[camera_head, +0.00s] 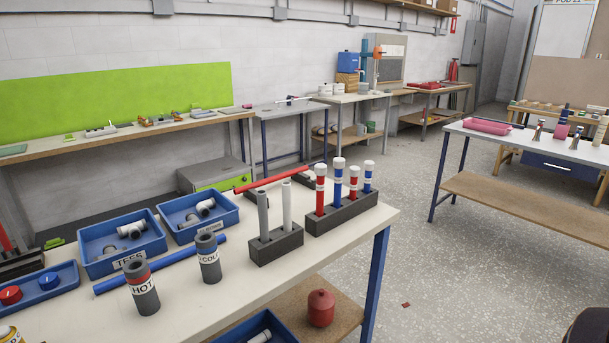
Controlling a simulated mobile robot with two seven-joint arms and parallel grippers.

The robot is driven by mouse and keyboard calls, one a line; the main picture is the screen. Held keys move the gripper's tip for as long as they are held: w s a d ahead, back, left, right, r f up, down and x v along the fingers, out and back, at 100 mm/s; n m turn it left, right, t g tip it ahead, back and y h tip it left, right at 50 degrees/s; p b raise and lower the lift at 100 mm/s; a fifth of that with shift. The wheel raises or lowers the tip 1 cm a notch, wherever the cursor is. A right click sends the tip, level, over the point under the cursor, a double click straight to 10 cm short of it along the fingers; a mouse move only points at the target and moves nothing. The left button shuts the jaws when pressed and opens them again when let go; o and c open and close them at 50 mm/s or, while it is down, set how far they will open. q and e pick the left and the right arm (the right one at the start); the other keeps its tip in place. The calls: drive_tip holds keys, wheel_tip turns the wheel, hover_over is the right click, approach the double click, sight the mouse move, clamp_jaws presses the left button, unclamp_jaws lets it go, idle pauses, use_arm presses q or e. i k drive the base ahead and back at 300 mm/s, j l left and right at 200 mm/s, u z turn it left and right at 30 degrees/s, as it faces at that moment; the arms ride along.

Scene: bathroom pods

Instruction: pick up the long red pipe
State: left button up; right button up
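A long red pipe (272,180) lies along the far edge of the near white table (335,237), behind the dark holder blocks. Its left end reaches out past the table edge in the picture, in front of a green-fronted grey box. Dark supports show close to the pipe. A long blue pipe (160,265) lies on the same table, behind the HOT and COLD cylinders. Neither of my grippers is in view.
A dark block (276,247) holds grey and white upright pipes; another block (341,212) holds several capped red and blue pipes. Blue bins (120,264) of fittings and a HOT cylinder (142,287) crowd the left. Open floor (430,270) lies right of the table.

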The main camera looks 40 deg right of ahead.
sight(269, 180)
drive_tip(key=i+l+z, duration=0.2)
drive_tip(key=z, duration=0.15)
drive_tip(key=i+l+z, duration=0.35)
drive_tip(key=i+z, duration=0.2)
drive_tip(key=z, duration=0.15)
drive_tip(key=k, duration=0.2)
drive_tip(key=k+z, duration=0.25)
drive_tip(key=k+l+z, duration=0.1)
drive_tip(key=z, duration=0.2)
drive_tip(key=l+z, duration=0.1)
drive_tip(key=z, duration=1.25)
drive_tip(key=i+j, duration=0.25)
drive_tip(key=i, duration=0.25)
drive_tip(key=i+j+z, duration=0.1)
drive_tip(key=i+j, duration=0.15)
drive_tip(key=i, duration=0.25)
drive_tip(key=i+j, duration=0.15)
drive_tip(key=i, duration=0.25)
drive_tip(key=i+j, duration=0.1)
drive_tip(key=i, duration=0.3)
drive_tip(key=i+j, duration=0.15)
drive_tip(key=i, duration=0.25)
drive_tip(key=i+u, duration=0.35)
drive_tip(key=i, duration=0.25)
drive_tip(key=i+l+u, duration=0.1)
drive_tip(key=i+u, duration=0.25)
drive_tip(key=i, duration=0.2)
